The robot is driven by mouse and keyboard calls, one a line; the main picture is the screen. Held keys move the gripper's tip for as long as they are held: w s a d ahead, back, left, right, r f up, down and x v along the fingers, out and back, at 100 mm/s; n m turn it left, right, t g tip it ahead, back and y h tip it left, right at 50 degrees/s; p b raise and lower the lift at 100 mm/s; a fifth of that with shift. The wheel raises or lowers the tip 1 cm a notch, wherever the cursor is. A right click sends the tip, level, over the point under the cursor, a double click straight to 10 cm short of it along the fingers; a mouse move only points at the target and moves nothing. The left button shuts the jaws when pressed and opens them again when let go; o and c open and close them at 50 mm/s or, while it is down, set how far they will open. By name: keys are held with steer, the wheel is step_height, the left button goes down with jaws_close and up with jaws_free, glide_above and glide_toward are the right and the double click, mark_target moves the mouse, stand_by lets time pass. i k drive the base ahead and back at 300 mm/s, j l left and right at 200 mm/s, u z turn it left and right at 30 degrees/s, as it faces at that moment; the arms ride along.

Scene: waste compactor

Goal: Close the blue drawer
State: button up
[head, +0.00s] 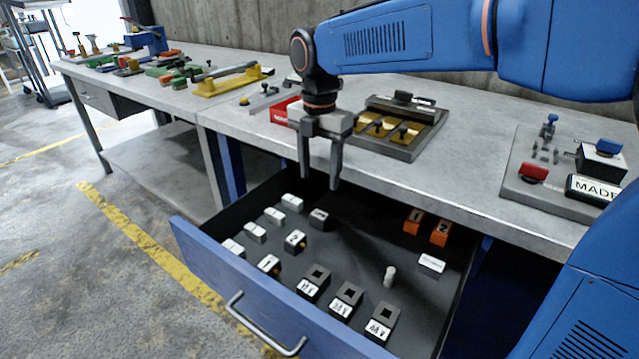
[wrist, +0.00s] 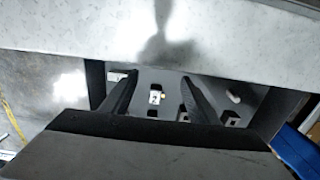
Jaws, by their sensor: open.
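The blue drawer (head: 215,262) is pulled out from under the grey workbench in the head view. Its blue front panel faces the lower left and carries a curved metal handle (head: 262,328). Its black interior holds several small labelled blocks. My gripper (head: 320,186) is open and empty, pointing down above the rear part of the open drawer, near the bench's front edge. It is apart from the handle. In the wrist view, the two fingers (wrist: 152,95) stand apart over the drawer interior, with blocks visible between and beside them. The handle does not show there.
The workbench top (head: 460,150) carries a grey tray with yellow parts (head: 400,125), a red bin (head: 284,110) and a plate with switches (head: 560,170) at right. Two orange blocks (head: 427,226) sit in the drawer's right side. The floor left of the drawer is clear.

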mark_target(365, 237)
steer(key=k+l, duration=0.2)
steer(key=k, duration=0.3)
steer(key=k+l, duration=0.2)
steer(key=k, duration=0.25)
